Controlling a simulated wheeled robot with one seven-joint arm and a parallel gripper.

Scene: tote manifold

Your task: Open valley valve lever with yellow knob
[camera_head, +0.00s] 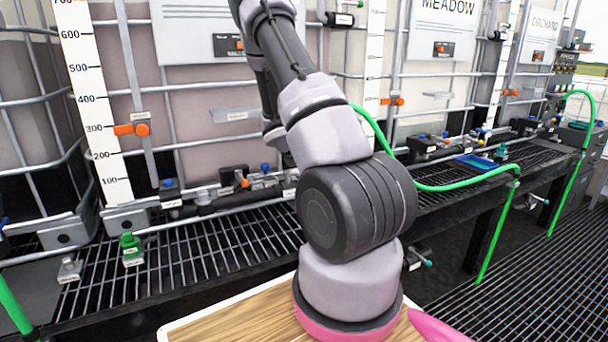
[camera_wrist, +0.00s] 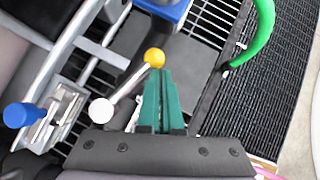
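In the wrist view, a lever with a yellow knob (camera_wrist: 154,57) slants from a white ball-shaped end (camera_wrist: 101,110) up to the knob. My gripper (camera_wrist: 161,72) has two green fingers lying side by side, with only a thin dark line between them. The fingers look shut and empty. Their tips are right next to the yellow knob, which sits at the left fingertip and not between the fingers. I cannot tell whether they touch. In the head view my arm hides the gripper, and no valley label is readable.
A blue knob (camera_wrist: 20,115) and a metal bracket lie left of the lever. A blue block (camera_wrist: 165,10) is above it, and a green hose (camera_wrist: 262,35) is at the upper right. The head view shows caged totes, a MEADOW sign (camera_head: 443,22) and black grating (camera_head: 200,255).

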